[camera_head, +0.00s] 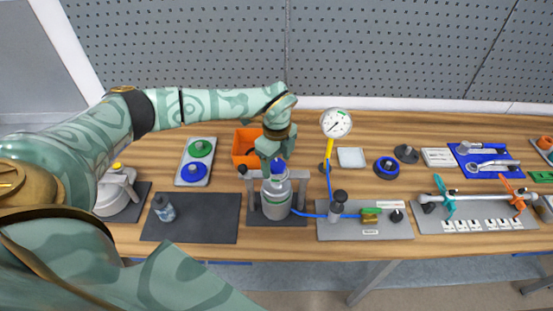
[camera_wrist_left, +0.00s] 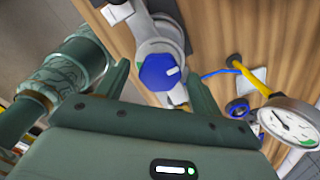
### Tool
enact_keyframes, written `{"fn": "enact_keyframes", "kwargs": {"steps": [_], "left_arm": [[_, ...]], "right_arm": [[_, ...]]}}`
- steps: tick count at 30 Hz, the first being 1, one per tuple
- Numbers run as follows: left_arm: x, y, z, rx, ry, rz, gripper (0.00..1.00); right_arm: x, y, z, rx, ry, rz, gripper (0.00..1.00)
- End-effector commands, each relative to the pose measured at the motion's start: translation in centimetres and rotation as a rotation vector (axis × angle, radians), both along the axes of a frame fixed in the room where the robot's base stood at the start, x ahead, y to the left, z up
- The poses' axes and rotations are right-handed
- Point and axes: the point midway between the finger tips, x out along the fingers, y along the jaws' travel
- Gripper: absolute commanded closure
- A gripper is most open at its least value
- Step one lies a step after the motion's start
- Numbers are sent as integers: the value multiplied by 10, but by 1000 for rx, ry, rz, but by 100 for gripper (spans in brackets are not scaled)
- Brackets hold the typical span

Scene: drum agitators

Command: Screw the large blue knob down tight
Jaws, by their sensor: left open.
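A blue knob (camera_head: 278,168) sits on top of an upright grey canister (camera_head: 277,198) held in a dark stand. My left gripper (camera_head: 274,153) is directly above this knob, pointing down and partly covering it. In the left wrist view the knob (camera_wrist_left: 158,72) shows as a blue faceted cap with a white mark, between the two open fingers (camera_wrist_left: 156,73) in the picture. A gap shows on each side, and nothing is held. I cannot tell how far the fingertips reach down beside it. My right gripper is not in view.
An orange bin (camera_head: 243,141) stands behind the canister. A pressure gauge (camera_head: 336,123) on a yellow stem stands to its right. A plate with green and blue discs (camera_head: 207,157) lies left. A small bottle (camera_head: 164,208) stands on a dark mat (camera_head: 215,230).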

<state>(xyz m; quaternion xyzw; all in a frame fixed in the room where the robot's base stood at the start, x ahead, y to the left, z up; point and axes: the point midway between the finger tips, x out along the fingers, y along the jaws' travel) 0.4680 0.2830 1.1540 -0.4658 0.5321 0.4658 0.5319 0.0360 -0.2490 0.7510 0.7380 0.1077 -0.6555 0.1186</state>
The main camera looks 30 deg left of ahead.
Motion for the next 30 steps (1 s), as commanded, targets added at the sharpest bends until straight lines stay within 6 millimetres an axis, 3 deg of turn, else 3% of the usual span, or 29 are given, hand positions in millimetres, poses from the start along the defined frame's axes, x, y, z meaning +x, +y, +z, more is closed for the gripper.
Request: {"fn": "enact_keyframes", "kwargs": {"steps": [4,9,20,30], "left_arm": [[0,0,0,0,0,0,33],[0,0,0,0,0,0,78],[1,0,1,1,-1,-38,78],[1,0,2,1,-1,-258,78]], "right_arm": [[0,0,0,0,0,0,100],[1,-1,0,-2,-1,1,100],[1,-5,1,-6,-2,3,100],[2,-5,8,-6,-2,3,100]]}}
